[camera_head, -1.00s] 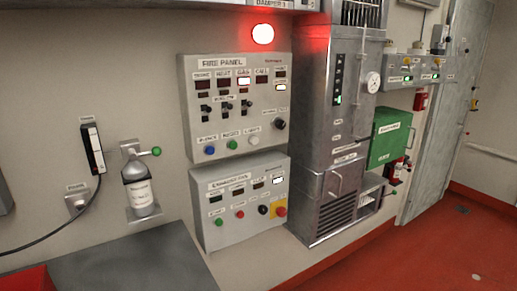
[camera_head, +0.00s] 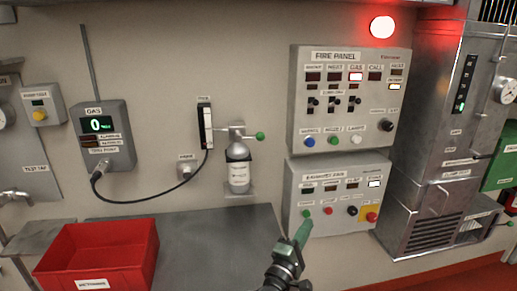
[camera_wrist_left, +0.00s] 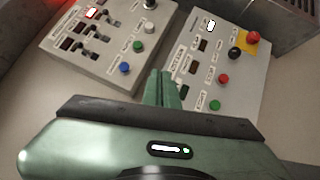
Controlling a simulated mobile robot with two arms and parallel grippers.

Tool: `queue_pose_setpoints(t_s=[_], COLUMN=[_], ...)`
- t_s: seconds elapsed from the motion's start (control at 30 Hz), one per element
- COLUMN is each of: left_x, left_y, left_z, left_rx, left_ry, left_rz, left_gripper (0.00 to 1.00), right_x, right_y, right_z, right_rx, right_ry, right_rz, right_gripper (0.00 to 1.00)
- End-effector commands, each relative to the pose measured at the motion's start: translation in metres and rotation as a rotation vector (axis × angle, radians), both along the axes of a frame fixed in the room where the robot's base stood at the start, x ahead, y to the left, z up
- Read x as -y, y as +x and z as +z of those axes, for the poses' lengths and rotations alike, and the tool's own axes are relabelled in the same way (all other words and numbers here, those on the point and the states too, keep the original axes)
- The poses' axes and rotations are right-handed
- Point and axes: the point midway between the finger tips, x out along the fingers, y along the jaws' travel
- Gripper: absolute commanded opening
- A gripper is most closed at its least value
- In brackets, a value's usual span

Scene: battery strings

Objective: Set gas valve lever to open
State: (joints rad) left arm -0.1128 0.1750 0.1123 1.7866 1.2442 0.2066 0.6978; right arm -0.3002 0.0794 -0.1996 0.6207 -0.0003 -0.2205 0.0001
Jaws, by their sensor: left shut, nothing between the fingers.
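A small gas bottle (camera_head: 238,175) with a white label is mounted upright on the wall. A lever with a green ball end (camera_head: 260,136) sticks out to the right from its metal valve top. My left gripper (camera_head: 303,232) is shut and empty, its green fingers pointing up in front of the lower control panel, to the right of and below the lever, apart from it. In the left wrist view the shut fingers (camera_wrist_left: 165,85) point toward the two panels. The bottle and lever are not in that view. My right gripper is not in view.
The fire panel (camera_head: 350,105) and the lower panel (camera_head: 330,190), with buttons and a red knob, jut out right of the bottle. A gas detector (camera_head: 103,138) with a cable hangs left. A red bin (camera_head: 97,262) stands by the grey bench top (camera_head: 205,260).

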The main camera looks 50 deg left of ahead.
Motion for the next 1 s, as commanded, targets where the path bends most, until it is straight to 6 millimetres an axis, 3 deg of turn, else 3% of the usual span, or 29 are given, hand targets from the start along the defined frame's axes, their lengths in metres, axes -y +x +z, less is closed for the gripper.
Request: queue_pose_setpoints(t_s=[0.03, 0.1, 0.2, 0.3, 0.57, 0.97, 1.0], left_x=[-0.028, -0.068, -0.114, -0.140, -0.165, -0.226, -0.227], left_y=[-0.005, -0.016, -0.031, -0.041, -0.034, 0.017, 0.021], left_z=[0.046, 0.079, 0.092, 0.092, 0.098, 0.122, 0.131], left_rx=[0.137, 0.292, 0.444, 0.527, 0.561, 0.558, 0.558], left_ry=[-0.144, -0.354, -0.585, -0.720, -0.775, -0.771, -0.773], left_rz=[0.052, 0.133, 0.235, 0.300, 0.330, 0.331, 0.329], left_gripper=[0.00, 0.00, 0.00, 0.00, 0.00, 0.00, 0.00], right_x=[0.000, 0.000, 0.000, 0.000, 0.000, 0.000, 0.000], right_y=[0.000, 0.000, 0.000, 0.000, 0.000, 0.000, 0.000], right_z=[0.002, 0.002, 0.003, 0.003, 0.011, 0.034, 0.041], right_rx=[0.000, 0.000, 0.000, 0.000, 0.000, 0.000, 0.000], right_ry=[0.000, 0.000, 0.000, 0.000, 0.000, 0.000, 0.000], right_rz=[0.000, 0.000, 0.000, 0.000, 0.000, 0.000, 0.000], right_gripper=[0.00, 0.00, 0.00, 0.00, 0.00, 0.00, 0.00])
